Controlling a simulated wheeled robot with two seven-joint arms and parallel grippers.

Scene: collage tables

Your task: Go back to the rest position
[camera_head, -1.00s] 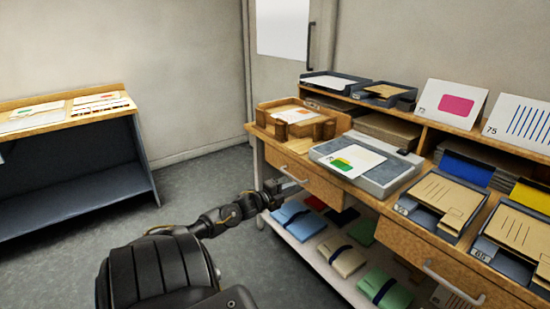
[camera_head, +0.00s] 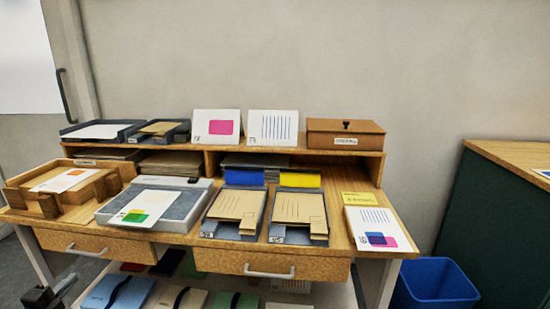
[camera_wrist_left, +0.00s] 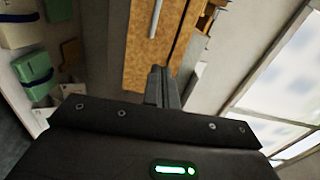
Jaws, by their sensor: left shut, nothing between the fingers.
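My left gripper (camera_head: 63,287) shows at the lower left edge of the head view, in front of the wooden table (camera_head: 205,262). In the left wrist view its two fingers (camera_wrist_left: 161,86) are together with nothing between them. The table's drawer front (camera_wrist_left: 150,55) lies beyond the fingers in that view. I cannot tell the exact gap between them. My right gripper is in neither view.
The table carries a wooden tray (camera_head: 112,180), a grey tray with a card (camera_head: 143,212), folder trays (camera_head: 237,205) and a lidded box (camera_head: 345,138). Drawer handles (camera_head: 270,272) stick out in front. A blue bin (camera_head: 437,285) stands at the right.

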